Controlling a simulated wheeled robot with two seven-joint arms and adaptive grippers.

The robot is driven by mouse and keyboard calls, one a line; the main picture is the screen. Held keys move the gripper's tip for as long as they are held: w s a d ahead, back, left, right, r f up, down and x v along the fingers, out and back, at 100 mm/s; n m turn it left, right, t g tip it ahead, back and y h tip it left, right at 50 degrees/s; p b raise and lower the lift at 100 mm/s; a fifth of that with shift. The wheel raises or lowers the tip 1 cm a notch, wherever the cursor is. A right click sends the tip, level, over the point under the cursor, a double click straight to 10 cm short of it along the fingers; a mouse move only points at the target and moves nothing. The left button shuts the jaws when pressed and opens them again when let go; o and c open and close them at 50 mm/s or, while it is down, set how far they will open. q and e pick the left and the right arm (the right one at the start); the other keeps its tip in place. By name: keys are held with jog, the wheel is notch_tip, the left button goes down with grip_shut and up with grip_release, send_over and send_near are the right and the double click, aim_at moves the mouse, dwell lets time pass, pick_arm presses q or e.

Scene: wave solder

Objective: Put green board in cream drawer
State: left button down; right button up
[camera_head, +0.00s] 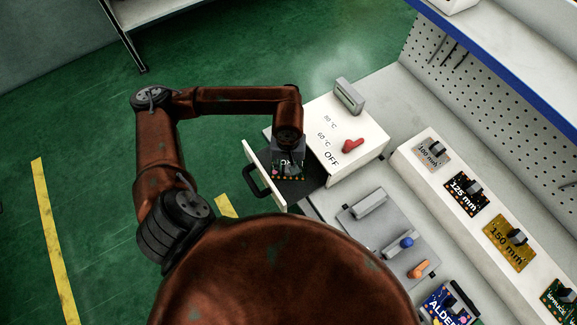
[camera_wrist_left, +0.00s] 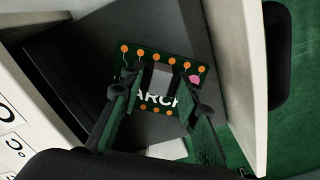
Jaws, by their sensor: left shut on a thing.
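The green board (camera_head: 289,176) has orange dots along its edge and pale lettering. My left gripper (camera_head: 287,158) is above it, shut on the grey block on the board's face. The wrist view shows the fingers (camera_wrist_left: 162,80) on either side of that block, with the green board (camera_wrist_left: 192,72) beneath. The cream drawer (camera_head: 256,172) is pulled out, with a black handle on its front. The board is over the drawer's dark interior (camera_wrist_left: 65,65); I cannot tell whether it touches the floor. My right gripper is not in view.
The drawer's cream housing (camera_head: 372,152) carries temperature labels, a red knob (camera_head: 353,145) and a grey slotted piece on top. A grey plate (camera_head: 375,225) with blue and orange knobs is nearby. Boards lie on a white rack (camera_head: 460,215) at right, beside a pegboard.

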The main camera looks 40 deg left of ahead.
pick_arm(q)
jog(key=shift+f, duration=0.15)
jog(key=c, duration=1.4)
grip_release()
notch_tip(320, 180, up, 12)
jog(key=shift+r, duration=0.1)
